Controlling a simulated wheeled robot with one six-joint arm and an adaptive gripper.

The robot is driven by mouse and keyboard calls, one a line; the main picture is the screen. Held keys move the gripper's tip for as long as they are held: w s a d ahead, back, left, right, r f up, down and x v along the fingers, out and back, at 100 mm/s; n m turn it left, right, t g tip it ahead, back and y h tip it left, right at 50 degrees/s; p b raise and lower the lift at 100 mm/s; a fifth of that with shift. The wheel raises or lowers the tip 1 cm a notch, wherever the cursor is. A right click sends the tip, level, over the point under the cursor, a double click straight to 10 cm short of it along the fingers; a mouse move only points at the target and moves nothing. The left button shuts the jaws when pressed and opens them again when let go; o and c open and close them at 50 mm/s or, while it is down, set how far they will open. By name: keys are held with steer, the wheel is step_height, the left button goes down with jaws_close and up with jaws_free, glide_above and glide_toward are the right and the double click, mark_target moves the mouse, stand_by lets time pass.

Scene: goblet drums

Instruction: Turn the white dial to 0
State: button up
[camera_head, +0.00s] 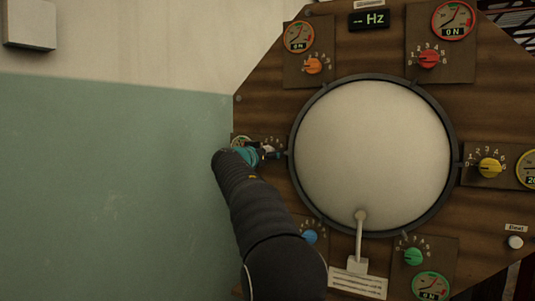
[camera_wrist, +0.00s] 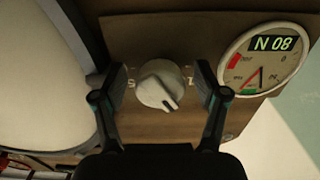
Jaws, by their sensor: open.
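The white dial (camera_wrist: 158,86) sits on a brown panel in the middle of the wrist view. Its dark pointer mark points down and slightly right in that view. My gripper (camera_wrist: 163,88) is open, with one finger on each side of the dial; I cannot tell whether they touch it. Most of the dial's numbers are hidden by the fingers. Beside it a round gauge (camera_wrist: 262,60) shows 80 N, upside down in the wrist view. In the head view my gripper (camera_head: 268,152) reaches the panel left of the drum and mostly covers the dial.
The large round drum skin (camera_head: 372,155) lies just right of my gripper in the head view. Orange (camera_head: 313,66), red (camera_head: 428,58), yellow (camera_head: 489,167), green (camera_head: 413,256) and blue (camera_head: 310,237) dials surround it. A wall (camera_head: 110,180) is at left.

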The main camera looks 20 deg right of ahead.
steer(key=c, duration=1.2)
steer(key=shift+n, duration=0.4)
steer(key=n, duration=0.4)
steer(key=shift+n+b, duration=0.4)
steer(key=n+p, duration=0.1)
steer(key=n, duration=0.5)
steer(key=shift+s+r, duration=0.1)
steer(key=shift+r, duration=0.05)
steer(key=shift+n, duration=0.3)
steer(key=o, duration=1.2)
